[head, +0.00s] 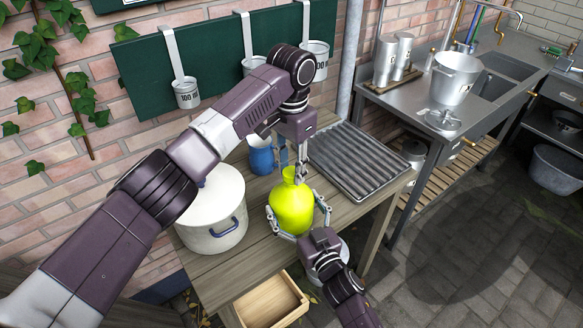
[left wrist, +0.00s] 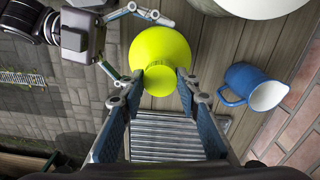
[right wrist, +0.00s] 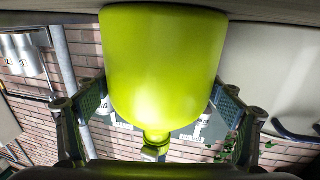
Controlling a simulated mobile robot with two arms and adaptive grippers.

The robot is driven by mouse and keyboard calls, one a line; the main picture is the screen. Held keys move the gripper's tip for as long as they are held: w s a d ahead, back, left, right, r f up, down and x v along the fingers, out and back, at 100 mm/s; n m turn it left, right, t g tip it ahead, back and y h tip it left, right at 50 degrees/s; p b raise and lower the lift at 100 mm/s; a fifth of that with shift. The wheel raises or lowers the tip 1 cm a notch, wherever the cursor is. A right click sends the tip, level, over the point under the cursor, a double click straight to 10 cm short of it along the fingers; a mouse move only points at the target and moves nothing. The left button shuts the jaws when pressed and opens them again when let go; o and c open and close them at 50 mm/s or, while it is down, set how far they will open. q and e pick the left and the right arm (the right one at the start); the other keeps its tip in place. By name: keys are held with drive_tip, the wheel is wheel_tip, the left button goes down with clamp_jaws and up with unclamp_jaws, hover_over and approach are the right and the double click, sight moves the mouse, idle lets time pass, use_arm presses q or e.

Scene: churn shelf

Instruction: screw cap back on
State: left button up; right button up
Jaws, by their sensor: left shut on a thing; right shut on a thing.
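A yellow-green bottle (head: 291,208) stands upright on the wooden table (head: 222,276). My right gripper (head: 298,218) is shut around its body; the right wrist view shows a finger on each side of the bottle (right wrist: 162,70). My left gripper (head: 294,172) points down over the bottle's top. In the left wrist view its fingers close on both sides of the small yellow-green cap (left wrist: 160,78), which lines up with the neck. In the right wrist view the cap (right wrist: 153,151) shows at the neck's end. Whether its thread is engaged cannot be seen.
A white pot (head: 212,205) with a lid stands left of the bottle. A blue jug (head: 262,160) stands behind; it lies on the right in the left wrist view. A ribbed metal tray (head: 358,160) covers the table's right side. An open wooden drawer (head: 270,300) juts out in front.

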use_arm(q)
drive_tip(key=m, duration=0.9)
drive_tip(key=shift+m, duration=0.3)
drive_tip(key=m, duration=0.9)
drive_tip(key=o, duration=1.4)
wheel_tip(320, 180, up, 12)
drive_tip(key=shift+f, duration=0.1)
